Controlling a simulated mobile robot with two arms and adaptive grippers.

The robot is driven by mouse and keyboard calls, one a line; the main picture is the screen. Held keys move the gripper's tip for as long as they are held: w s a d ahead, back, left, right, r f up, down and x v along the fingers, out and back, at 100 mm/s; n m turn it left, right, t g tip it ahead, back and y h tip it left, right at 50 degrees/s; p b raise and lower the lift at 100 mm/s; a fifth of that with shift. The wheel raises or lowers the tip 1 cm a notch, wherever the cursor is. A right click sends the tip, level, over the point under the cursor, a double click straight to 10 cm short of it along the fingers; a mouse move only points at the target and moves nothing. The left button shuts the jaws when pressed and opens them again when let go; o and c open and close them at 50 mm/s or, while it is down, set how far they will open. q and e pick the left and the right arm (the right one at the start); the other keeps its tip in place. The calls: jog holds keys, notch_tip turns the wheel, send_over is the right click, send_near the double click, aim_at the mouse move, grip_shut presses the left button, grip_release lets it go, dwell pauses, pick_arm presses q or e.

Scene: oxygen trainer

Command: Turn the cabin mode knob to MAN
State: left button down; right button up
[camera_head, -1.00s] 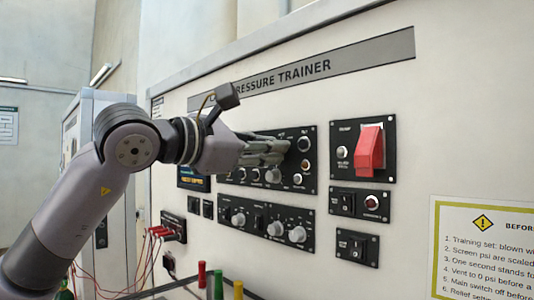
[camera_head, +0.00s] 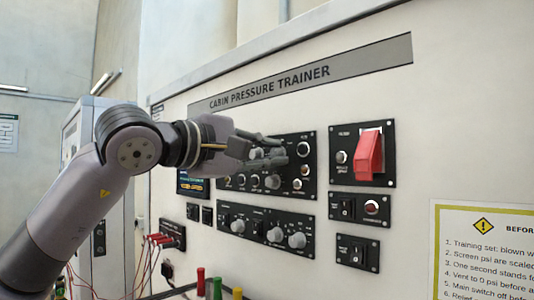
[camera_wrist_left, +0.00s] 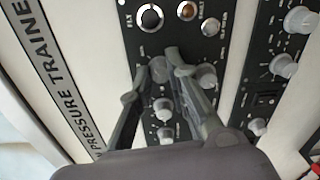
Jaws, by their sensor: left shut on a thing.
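My left gripper (camera_head: 274,151) reaches in from the left to the upper black control panel (camera_head: 309,183). In the left wrist view the gripper (camera_wrist_left: 164,62) has its two fingers on either side of a grey round knob (camera_wrist_left: 160,76), shut on it. The fingers partly hide this knob, and its label and pointer cannot be read, so I cannot tell from lettering whether it is the cabin mode knob or which position it points to. My right gripper is not in view.
A red guarded switch (camera_head: 370,150) is on a panel to the right. Another grey knob (camera_head: 272,182) sits just below the fingers. The lower panel (camera_head: 265,225) has several knobs. Red cables (camera_head: 152,240) hang at lower left. A yellow-edged notice (camera_head: 485,250) is at lower right.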

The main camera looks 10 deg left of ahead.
pick_arm(q)
jog(key=shift+f+m, duration=0.15)
jog(key=shift+m, duration=0.15)
dwell(0.4)
jog(key=c, duration=1.5)
grip_release()
jog(key=v, duration=1.2)
